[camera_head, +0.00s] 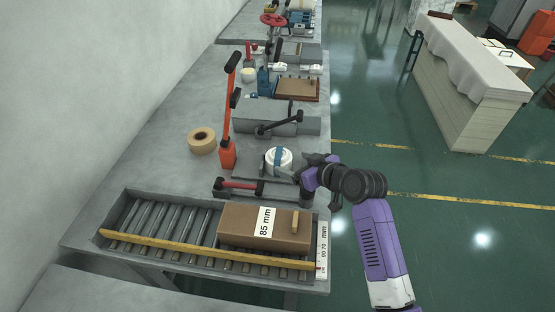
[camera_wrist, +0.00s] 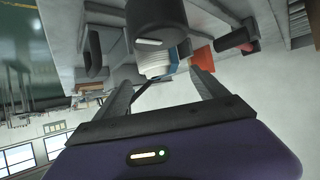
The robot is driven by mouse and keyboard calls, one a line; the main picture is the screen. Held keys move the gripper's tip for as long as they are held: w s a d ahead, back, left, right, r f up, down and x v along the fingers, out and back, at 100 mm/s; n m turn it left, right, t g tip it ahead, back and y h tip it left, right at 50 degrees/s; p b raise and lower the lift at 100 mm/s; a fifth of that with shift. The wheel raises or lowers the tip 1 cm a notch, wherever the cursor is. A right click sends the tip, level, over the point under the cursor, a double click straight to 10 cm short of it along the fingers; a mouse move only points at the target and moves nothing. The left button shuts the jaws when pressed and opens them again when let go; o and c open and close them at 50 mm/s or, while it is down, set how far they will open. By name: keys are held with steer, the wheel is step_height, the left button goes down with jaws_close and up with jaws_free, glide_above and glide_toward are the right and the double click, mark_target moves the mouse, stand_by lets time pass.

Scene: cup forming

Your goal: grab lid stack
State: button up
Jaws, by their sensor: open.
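The lid stack (camera_head: 285,157) is a short white cylinder with a blue band around it. It stands on a grey machine plate in the middle of the bench in the head view. My gripper (camera_head: 298,173) is just to its right and close to it; whether they touch cannot be told. In the wrist view the open fingers (camera_wrist: 160,84) point towards the white and blue stack (camera_wrist: 154,62), which shows beyond and between them. A dark cylinder (camera_wrist: 155,18) hides part of the stack there.
An orange lever (camera_head: 228,153) stands left of the stack, and a tape roll (camera_head: 202,139) lies farther left. A grey machine with black handles (camera_head: 262,112) is behind. In front, a roller tray (camera_head: 112,222) holds a cardboard box (camera_head: 240,224).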

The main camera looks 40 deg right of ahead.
mark_target(284, 158)
steer(key=shift+p+x, duration=0.5)
steer(key=shift+x, duration=2.85)
steer(key=shift+w+d+r, duration=0.1)
steer(key=shift+d+r, duration=0.05)
steer(key=shift+r, duration=0.05)
steer(key=c, duration=1)
steer(key=shift+r, duration=0.1)
